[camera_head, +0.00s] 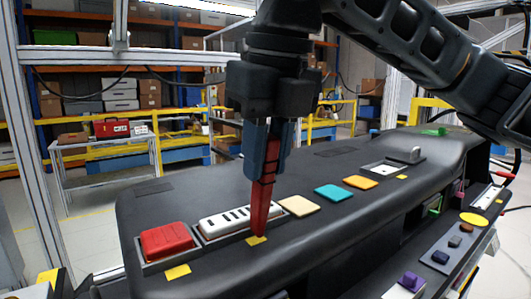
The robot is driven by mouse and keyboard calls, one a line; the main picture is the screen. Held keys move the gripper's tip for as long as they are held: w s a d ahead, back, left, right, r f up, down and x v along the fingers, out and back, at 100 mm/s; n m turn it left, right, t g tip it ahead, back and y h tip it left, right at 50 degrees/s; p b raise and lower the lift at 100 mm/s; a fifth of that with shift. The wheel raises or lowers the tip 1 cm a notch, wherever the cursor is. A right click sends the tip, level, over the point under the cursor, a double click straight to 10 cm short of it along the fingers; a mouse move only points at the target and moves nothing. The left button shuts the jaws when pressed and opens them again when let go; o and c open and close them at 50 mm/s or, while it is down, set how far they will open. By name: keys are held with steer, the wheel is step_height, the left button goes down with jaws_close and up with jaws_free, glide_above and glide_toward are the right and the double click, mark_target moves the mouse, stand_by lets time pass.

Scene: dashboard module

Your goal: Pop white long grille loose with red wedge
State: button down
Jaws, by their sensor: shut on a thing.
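The white long grille (238,219) with dark slots lies in a dark frame on the dashboard module (330,225). My gripper (265,180) is above the dashboard, to the right of the grille's middle, pointing down. It is shut on the red wedge (262,212), which hangs tip down between the fingers. The wedge's tip is at a yellow marker (256,240) by the grille's front edge. I cannot tell whether the tip touches the grille or the dashboard. The wedge hides a small part of the grille's right side.
A red block (167,241) sits left of the grille. Cream (299,206), teal (334,193) and orange (361,182) pads lie to its right. A grey tray with small parts (456,241) stands at the right. The dashboard's front surface is mostly clear.

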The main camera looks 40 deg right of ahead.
steer(key=shift+f, duration=0.7)
stand_by(2.3)
step_height(320, 180, up, 5)
steer(key=p, duration=0.5)
steer(key=shift+r, duration=1.15)
